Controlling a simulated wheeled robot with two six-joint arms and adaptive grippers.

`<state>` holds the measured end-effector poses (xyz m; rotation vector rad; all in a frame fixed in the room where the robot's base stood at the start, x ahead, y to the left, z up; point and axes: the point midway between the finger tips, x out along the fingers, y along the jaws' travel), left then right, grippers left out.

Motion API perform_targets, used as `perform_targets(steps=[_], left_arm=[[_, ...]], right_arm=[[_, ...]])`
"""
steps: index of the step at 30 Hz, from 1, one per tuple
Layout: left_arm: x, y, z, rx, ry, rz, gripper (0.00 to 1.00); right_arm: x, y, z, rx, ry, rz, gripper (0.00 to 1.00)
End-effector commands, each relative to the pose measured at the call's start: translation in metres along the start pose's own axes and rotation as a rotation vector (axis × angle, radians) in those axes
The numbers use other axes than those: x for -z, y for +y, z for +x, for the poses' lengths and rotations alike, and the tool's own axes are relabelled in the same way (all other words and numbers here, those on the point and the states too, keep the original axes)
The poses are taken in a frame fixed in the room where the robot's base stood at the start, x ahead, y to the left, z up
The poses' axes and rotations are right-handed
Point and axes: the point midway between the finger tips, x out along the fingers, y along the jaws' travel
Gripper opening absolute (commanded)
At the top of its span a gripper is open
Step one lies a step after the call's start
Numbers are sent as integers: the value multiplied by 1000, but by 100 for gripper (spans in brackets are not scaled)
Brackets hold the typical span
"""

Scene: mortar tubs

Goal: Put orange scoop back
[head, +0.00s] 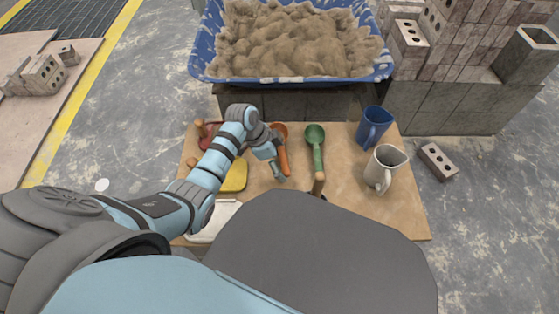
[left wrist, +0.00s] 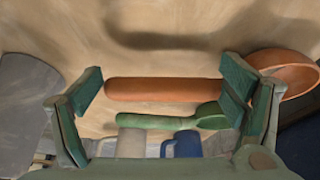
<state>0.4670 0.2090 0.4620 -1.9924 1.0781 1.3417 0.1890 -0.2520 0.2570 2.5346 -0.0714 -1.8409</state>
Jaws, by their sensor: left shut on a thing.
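An orange scoop (head: 283,160) is at the middle of the wooden board, its bowl toward the mortar tub and its handle toward me. My left gripper (head: 277,166) is at its handle and shut on it. In the left wrist view the orange handle (left wrist: 160,90) lies across between the fingers of the left gripper (left wrist: 165,95), and the bowl (left wrist: 290,72) shows beyond the right finger. I cannot tell whether the scoop touches the board. A green scoop (head: 316,140) lies just right of the orange one. My right gripper is not in view.
A blue tub (head: 290,80) full of mortar stands behind the board (head: 400,215). A blue mug (head: 373,127) and a white mug (head: 384,168) stand at right. A yellow sponge (head: 236,177) and a white tray (head: 217,213) lie at left. Bricks stand at the back right.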

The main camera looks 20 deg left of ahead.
Motion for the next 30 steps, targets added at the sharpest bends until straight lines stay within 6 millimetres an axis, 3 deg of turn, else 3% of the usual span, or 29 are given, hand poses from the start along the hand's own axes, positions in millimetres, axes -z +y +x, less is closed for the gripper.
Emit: perform_targets(steps=[16,17,18,30], left_arm=[[-3,0,7,0,0,0,27],[-3,0,6,0,1,0,93],[-3,0,6,0,1,0,100],[-3,-1,2,2,1,0,100]], right_arm=[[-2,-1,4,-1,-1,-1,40],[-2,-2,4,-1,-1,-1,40],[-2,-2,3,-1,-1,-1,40],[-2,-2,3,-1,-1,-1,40]])
